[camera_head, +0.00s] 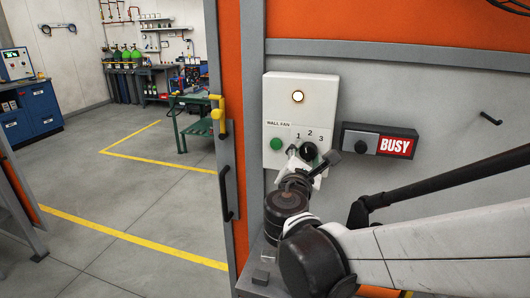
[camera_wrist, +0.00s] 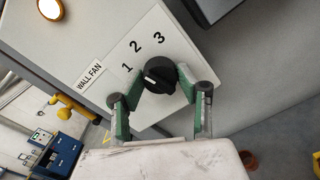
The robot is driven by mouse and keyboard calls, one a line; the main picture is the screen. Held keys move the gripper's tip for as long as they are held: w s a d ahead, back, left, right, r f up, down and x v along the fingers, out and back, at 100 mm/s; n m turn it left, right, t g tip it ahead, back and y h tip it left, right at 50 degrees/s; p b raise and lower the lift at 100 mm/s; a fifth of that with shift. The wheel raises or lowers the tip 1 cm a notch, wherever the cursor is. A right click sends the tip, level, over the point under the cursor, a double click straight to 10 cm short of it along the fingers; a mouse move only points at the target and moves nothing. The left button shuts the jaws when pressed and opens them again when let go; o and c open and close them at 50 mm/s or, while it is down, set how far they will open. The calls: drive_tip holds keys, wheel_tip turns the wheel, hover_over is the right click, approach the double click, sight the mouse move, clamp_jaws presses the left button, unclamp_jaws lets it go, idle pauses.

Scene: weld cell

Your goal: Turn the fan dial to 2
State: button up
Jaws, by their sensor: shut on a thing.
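The fan dial (camera_wrist: 158,76) is a round black knob on a light grey box labelled WALL FAN (camera_head: 300,100). The numbers 1, 2 and 3 stand in an arc around it. In the head view the dial (camera_head: 307,148) shows partly above my gripper (camera_head: 306,158). In the wrist view the green-padded fingers of my gripper (camera_wrist: 160,80) lie on either side of the dial and are shut on it. A small pale mark shows on the dial's left part; I cannot tell for sure which number it points to.
A green button (camera_head: 276,144) is left of the dial and a lit round lamp (camera_head: 298,97) is above. A dark box with a red BUSY sign (camera_head: 396,147) is close on the right. A door handle (camera_head: 227,192) is on the left.

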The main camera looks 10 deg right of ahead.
drive_tip(key=shift+m, duration=1.1)
drive_tip(key=o, duration=1.2)
drive_tip(key=shift+c, duration=0.2)
drive_tip(key=shift+a, duration=0.1)
drive_tip(key=v, duration=1.2)
